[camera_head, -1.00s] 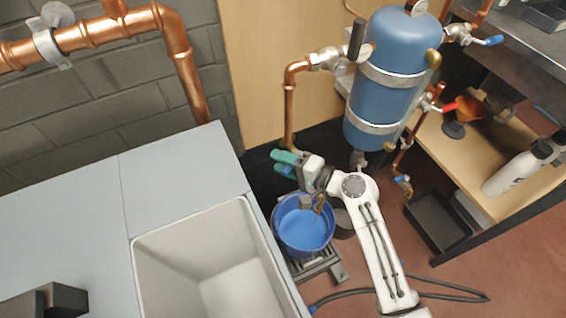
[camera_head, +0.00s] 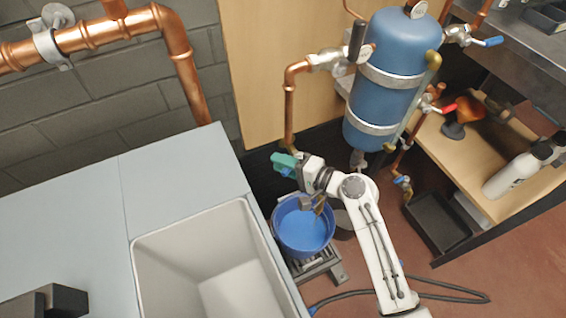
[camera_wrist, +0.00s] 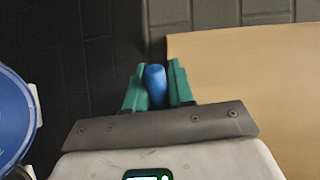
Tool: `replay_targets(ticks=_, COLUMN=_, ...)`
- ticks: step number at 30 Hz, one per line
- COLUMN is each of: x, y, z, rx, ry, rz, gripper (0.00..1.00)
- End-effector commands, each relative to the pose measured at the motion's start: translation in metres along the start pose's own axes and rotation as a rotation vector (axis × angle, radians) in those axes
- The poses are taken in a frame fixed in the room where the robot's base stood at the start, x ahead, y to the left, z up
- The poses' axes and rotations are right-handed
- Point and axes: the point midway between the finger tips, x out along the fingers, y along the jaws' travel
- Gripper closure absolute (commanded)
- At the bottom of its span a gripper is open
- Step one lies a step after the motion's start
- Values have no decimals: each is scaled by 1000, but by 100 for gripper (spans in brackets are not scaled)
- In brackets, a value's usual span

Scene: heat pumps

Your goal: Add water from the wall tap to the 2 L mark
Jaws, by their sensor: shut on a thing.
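My gripper (camera_head: 284,163) reaches over the far side of the blue bucket (camera_head: 275,222), near the wall. In the wrist view, its teal fingers (camera_wrist: 156,90) are shut on a blue handle (camera_wrist: 155,78), which looks like the wall tap's lever. The tap body and spout are hidden behind my gripper and wrist. The bucket stands upright and holds blue-looking water (camera_head: 303,232). Its rim also shows at the left edge of the wrist view (camera_wrist: 32,100). No level marks can be read, and I cannot tell whether water is running.
A white sink (camera_head: 205,262) in a grey counter (camera_head: 180,175) stands left of the bucket. A blue tank (camera_head: 390,85) with copper pipes and valves stands behind my arm. The bucket rests on a low metal stand (camera_head: 318,265). A dark hose (camera_head: 450,293) lies on the floor.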

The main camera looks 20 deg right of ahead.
Motion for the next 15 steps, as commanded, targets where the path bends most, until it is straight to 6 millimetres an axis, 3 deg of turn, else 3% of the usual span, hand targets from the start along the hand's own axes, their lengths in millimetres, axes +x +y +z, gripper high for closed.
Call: replay_targets(ticks=15, x=6, y=-5, z=-2, rx=28, ry=116, rz=5, gripper=100)
